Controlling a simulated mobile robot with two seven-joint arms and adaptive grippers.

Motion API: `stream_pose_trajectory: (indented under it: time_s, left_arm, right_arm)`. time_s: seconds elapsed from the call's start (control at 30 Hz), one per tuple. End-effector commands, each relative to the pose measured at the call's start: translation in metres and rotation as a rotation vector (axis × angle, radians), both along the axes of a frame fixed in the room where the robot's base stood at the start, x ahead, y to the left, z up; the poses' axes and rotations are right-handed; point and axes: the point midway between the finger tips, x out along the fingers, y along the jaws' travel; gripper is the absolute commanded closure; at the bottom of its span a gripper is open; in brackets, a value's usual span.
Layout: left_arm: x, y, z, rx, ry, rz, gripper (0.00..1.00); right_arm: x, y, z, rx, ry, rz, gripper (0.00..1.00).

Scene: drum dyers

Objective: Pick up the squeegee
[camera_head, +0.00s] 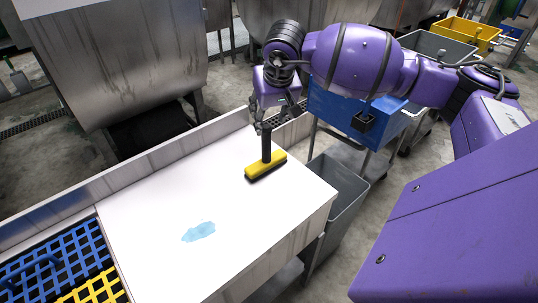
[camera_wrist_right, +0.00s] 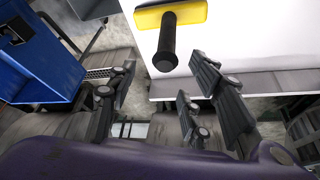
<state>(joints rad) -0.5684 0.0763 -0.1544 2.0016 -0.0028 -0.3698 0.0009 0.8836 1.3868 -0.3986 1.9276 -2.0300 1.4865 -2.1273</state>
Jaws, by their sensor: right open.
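The squeegee (camera_head: 264,167) has a yellow head with a black edge and a black handle. It rests on the white tabletop (camera_head: 150,210) near its right side, with the handle standing up. My right gripper (camera_head: 262,120) is at the top end of the handle, coming from behind it. In the right wrist view, the squeegee (camera_wrist_right: 183,14) is at the top, its handle end pointing toward the camera. There the right gripper (camera_wrist_right: 165,76) has its fingers spread wide with nothing between them, and the handle end lies just beyond the fingertips. My left gripper is not in view.
A light blue puddle (camera_head: 198,232) marks the tabletop. Blue and yellow grates (camera_head: 60,262) lie at the lower left. A raised metal ledge (camera_head: 150,160) runs along the table's back. A grey bin (camera_head: 340,195) and a blue box (camera_head: 340,108) stand to the right.

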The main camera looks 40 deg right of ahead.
Motion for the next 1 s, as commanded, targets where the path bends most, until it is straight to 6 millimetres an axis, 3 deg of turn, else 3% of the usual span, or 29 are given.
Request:
stream_pose_trajectory:
  time_s: [0.5, 0.77, 1.0]
  left_arm:
    - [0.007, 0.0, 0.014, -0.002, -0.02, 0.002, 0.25]
    - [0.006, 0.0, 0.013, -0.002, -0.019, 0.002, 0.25]
    - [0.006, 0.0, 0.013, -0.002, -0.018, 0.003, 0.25]
  right_arm:
    - [0.018, -0.003, -0.064, 0.007, 0.002, -0.002, 0.54]
    - [0.02, -0.004, -0.068, 0.005, 0.001, 0.0, 0.54]
    - [0.02, -0.004, -0.067, 0.006, 0.001, -0.001, 0.83]
